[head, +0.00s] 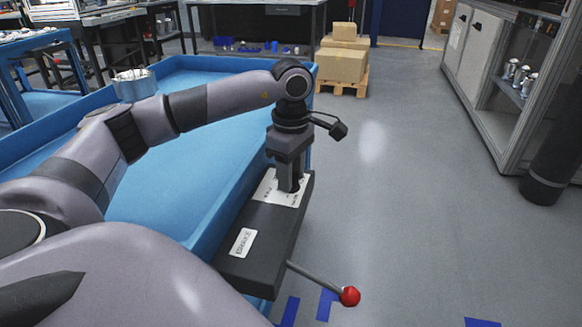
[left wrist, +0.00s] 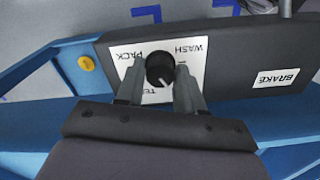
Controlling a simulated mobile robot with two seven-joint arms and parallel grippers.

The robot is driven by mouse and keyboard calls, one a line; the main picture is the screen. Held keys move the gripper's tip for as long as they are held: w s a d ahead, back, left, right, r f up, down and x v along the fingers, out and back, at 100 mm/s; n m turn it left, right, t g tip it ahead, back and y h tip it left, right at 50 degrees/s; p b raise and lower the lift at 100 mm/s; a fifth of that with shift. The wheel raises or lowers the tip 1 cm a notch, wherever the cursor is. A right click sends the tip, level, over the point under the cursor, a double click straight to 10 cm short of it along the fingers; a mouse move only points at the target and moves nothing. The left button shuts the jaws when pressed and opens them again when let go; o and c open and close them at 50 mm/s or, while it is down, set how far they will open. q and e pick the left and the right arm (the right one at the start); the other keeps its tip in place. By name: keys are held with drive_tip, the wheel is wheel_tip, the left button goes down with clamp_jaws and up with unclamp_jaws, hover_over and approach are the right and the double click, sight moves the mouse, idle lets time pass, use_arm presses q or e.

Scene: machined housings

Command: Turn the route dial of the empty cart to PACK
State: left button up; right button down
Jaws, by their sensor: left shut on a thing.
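The blue cart (head: 187,75) stands in front of me, its tray floor mostly bare. A dark panel (head: 255,228) on its near right end carries a white label plate, partly hidden by my gripper. In the left wrist view the round black route dial (left wrist: 160,69) sits on the plate (left wrist: 188,51). PACK reads at its upper left, WASH at its upper right, and a partly covered word starting TE below. The dial's white mark points down and slightly right. My left gripper (head: 289,187) reaches down and its fingers (left wrist: 160,88) are shut on the dial. My right gripper is out of view.
A brake lever with a red knob (head: 349,296) sticks out from the panel beside a BRAKE label (head: 242,242). A silver ridged part (head: 134,85) shows at the cart's left; its support is unclear. Boxes on a pallet (head: 342,65) stand behind.

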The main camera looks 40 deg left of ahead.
use_arm(q)
drive_tip(key=shift+m, duration=1)
drive_tip(key=shift+m+p, duration=0.35)
drive_tip(key=shift+m, duration=0.15)
drive_tip(key=m+p, duration=0.1)
drive_tip(key=m, duration=0.8)
drive_tip(key=shift+d, duration=0.1)
drive_tip(key=m, duration=0.6)
drive_tip(key=shift+p, duration=0.3)
drive_tip(key=m, duration=0.5)
drive_tip(key=shift+m, duration=0.3)
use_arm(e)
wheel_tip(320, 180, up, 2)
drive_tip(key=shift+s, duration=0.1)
